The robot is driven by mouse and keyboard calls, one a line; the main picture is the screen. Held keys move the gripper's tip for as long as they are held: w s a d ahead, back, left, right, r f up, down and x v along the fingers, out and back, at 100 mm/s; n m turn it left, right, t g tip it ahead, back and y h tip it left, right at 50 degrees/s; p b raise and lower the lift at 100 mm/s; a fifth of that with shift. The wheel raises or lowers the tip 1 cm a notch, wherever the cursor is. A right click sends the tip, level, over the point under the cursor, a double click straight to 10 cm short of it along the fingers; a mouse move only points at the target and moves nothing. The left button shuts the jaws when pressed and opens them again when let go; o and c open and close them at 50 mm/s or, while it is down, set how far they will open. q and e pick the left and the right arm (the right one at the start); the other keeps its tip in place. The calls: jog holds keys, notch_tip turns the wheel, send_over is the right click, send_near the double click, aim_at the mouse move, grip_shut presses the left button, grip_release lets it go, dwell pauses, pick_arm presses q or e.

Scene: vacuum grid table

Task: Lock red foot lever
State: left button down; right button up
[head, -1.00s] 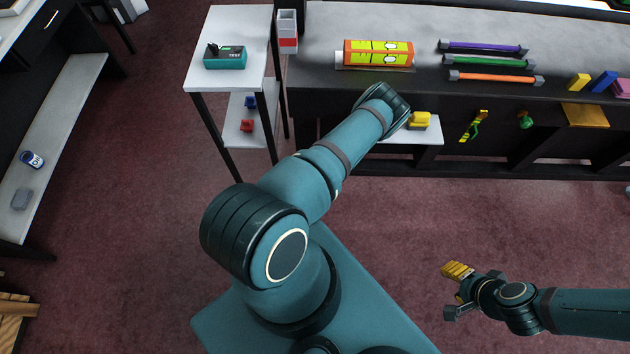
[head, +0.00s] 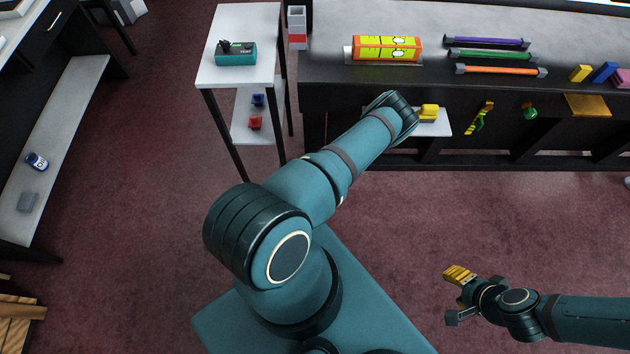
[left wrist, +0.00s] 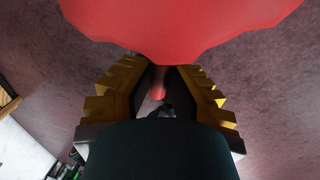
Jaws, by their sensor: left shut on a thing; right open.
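In the left wrist view, a large smooth red piece (left wrist: 180,25), which I take as the red foot lever, fills the top. A smaller red part (left wrist: 157,90) shows between the yellow fingers. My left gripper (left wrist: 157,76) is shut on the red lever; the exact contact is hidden. In the head view my left gripper and this lever are hidden behind my own left arm. The lever's lock state cannot be seen. My right gripper (head: 453,296) is open and empty above the carpet at the lower right.
A dark workbench (head: 480,108) spans the back, with an orange-yellow box (head: 387,48) and coloured rods on top. A yellow piece (head: 428,111) sits on a low shelf beside my left arm. A white stand (head: 220,78) holds a teal device (head: 236,54). Carpet (head: 120,200) is free on the left.

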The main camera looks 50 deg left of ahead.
pick_arm(q)
jog(key=c, duration=0.9)
grip_release()
jog(key=shift+s+f, duration=0.15)
jog(key=shift+w+r, duration=0.2)
jog(key=shift+r, duration=0.35)
jog(key=r, duration=0.3)
jog(key=w+d+r, duration=0.1)
jog(key=r, duration=0.6)
jog(key=shift+w+d+r, duration=0.25)
jog(key=shift+r, duration=0.15)
jog(key=d+r+n+t+h, duration=0.1)
jog(key=d+r+n, duration=0.5)
jog(key=d+n, duration=0.3)
jog(key=d+r+n+t+h, duration=0.1)
jog(key=d+r+n+h, duration=0.1)
jog(key=d+r+n, duration=0.4)
jog(key=w+d+r+n+t+h, duration=0.1)
jog(key=d+r+n, duration=0.5)
jog(key=d+n, duration=0.6)
jog(key=shift+r+n+h, duration=0.25)
jog(key=shift+n+h, duration=0.15)
jog(key=shift+h, duration=0.3)
